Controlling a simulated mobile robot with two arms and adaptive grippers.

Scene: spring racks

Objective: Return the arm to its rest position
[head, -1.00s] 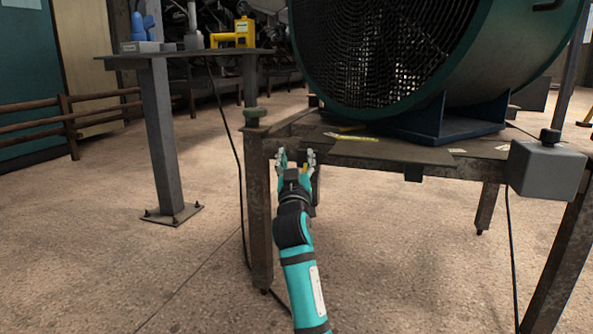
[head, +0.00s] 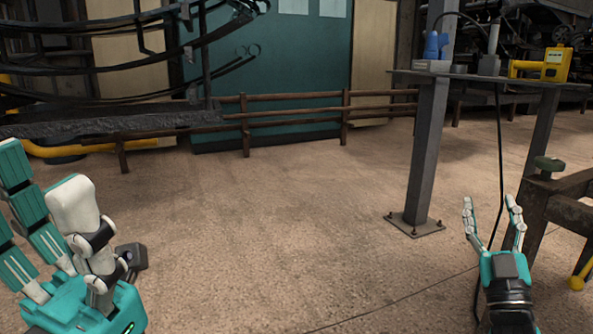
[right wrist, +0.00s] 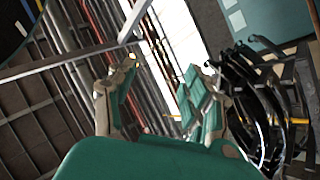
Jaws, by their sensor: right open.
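My right gripper (head: 490,203) is at the lower right of the head view, fingers pointing up, open with nothing between them. It also shows in the right wrist view (right wrist: 160,72), where its fingers stand apart and empty. My left gripper (head: 42,185) is large and close at the left edge of the head view. Its teal fingers and white finger point up with a visible gap, and I see nothing held. Part of it is cut off by the frame edge.
A rusty metal stand (head: 570,213) is close to the right of my right gripper. A tall table (head: 428,150) behind it bears a blue item (head: 435,46) and a yellow tool (head: 545,67). A wooden rail (head: 295,108) crosses the back. The middle floor is clear.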

